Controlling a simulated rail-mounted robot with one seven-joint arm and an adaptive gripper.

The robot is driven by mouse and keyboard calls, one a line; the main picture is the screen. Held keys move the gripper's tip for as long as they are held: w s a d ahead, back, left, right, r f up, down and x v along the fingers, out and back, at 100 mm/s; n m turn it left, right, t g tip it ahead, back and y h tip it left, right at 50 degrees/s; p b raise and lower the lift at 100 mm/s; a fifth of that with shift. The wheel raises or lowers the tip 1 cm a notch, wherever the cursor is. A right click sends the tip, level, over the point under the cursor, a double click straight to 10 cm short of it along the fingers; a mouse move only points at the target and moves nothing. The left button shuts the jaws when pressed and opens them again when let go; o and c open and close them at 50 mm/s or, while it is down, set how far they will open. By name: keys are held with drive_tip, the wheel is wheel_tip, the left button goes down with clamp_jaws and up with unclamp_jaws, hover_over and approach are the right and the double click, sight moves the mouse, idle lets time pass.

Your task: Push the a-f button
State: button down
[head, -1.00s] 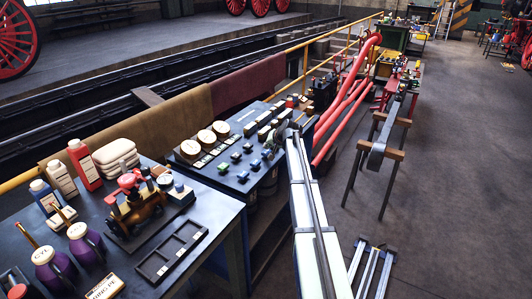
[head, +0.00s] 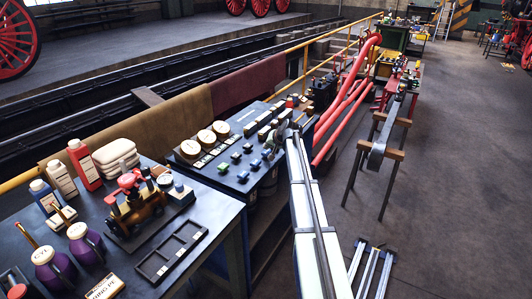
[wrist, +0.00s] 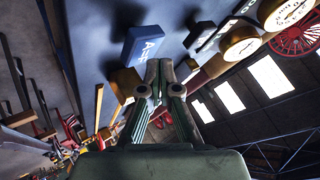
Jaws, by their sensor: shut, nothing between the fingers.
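A blue block lettered A-F (wrist: 144,46) sticks out from the dark panel in the wrist view, which is tilted. My gripper (wrist: 160,68) is shut and empty. Its tips are just to the right of and below the blue block in that view; I cannot tell whether they touch it. In the head view my gripper (head: 281,138) is at the right edge of the panel table, by the row of blue blocks (head: 255,163). The lettering is too small to read there, so I cannot tell which one is A-F.
A brass block (wrist: 125,84) is close to my fingers in the wrist view. A table with bottles and a model engine (head: 134,204) is nearer.

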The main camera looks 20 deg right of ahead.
sight(268, 152)
drive_tip(key=shift+f+b, duration=0.3)
drive_tip(key=shift+f, duration=0.35)
idle(0.4)
drive_tip(key=shift+r, duration=0.7)
drive_tip(key=shift+r, duration=0.15)
drive_tip(key=shift+r+p, duration=1)
drive_tip(key=shift+r, duration=1.9)
